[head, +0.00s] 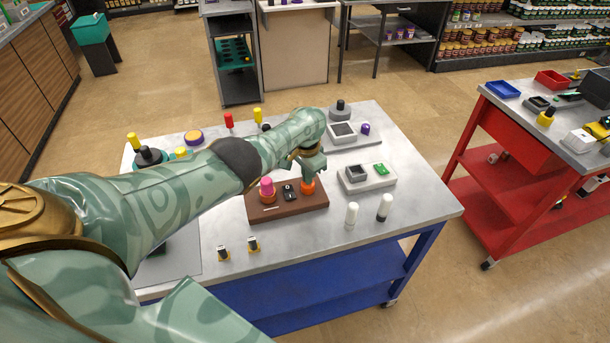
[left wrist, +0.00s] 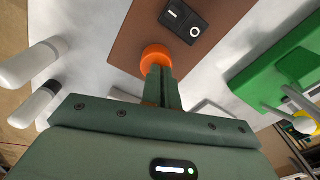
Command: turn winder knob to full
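An orange round knob (head: 308,186) stands on the right part of a brown board (head: 286,208) on the grey table. It also shows in the left wrist view (left wrist: 155,57). My left gripper (head: 309,175) points down at this knob. In the left wrist view its fingers (left wrist: 165,80) are close together, with their tips at the knob, and seem shut on it. The fingers hide part of the knob. A black plate with a white round mark (head: 290,191) sits beside it, and a pink-topped orange knob (head: 267,188) is further left. My right gripper is not in view.
A grey block with a green part (head: 381,169) is to the right. A red cart (head: 520,160) stands right.

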